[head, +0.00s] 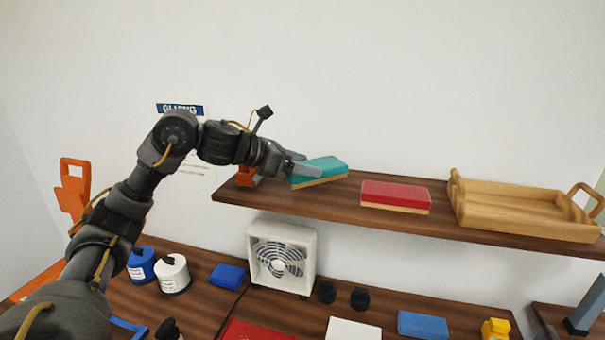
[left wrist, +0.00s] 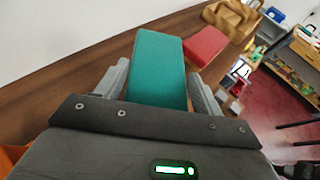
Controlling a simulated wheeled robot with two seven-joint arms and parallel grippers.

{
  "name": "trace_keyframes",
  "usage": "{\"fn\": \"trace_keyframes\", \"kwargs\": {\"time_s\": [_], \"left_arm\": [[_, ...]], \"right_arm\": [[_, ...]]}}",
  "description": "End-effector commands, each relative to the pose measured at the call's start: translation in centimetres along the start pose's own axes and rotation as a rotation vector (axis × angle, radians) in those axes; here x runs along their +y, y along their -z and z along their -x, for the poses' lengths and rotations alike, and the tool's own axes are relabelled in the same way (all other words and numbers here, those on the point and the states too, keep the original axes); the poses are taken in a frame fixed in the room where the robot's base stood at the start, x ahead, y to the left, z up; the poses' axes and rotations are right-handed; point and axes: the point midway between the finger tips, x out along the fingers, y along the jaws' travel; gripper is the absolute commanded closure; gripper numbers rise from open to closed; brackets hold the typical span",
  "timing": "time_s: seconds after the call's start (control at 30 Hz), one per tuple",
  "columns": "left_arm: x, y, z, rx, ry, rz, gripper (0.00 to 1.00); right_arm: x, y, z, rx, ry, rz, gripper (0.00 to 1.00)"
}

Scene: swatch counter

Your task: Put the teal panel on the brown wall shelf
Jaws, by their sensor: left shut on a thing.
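The teal panel (head: 321,168), a flat block with a tan underside, is at the left part of the brown wall shelf (head: 335,205). My left gripper (head: 304,169) is shut on its near end. In the left wrist view the teal panel (left wrist: 158,68) lies between the two grey fingers (left wrist: 158,88), with the shelf (left wrist: 60,105) below and beside it. The panel looks slightly tilted in the head view, and I cannot tell whether it rests on the shelf. My right gripper is not in view.
On the shelf, a red panel (head: 395,195) lies just right of the teal one, and a wooden tray (head: 525,207) stands at the right end. An orange object (head: 247,177) is at the left end. Below, a white fan (head: 281,256) stands on the counter.

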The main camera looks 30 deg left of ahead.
Motion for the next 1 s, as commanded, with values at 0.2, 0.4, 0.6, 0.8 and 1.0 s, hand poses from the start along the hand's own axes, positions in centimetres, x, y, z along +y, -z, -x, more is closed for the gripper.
{"fn": "trace_keyframes", "kwargs": {"time_s": [0.2, 0.4, 0.6, 0.8, 1.0], "left_arm": [[0.7, 0.8, -0.4, 0.003, 0.0, 0.003, 0.67], [0.6, 2.6, -1.2, 0.003, 0.0, 0.002, 0.67], [0.6, 3.3, -1.5, -0.001, 0.0, -0.001, 0.67], [0.6, 3.4, -1.6, -0.001, 0.0, -0.001, 0.67], [0.6, 3.6, -1.6, 0.0, 0.0, -0.001, 0.22]], "right_arm": [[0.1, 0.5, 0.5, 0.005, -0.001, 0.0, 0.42], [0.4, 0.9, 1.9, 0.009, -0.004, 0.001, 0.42], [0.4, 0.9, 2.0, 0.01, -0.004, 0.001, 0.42], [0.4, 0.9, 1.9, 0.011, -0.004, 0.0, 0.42], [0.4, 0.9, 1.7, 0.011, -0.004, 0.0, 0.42]]}}
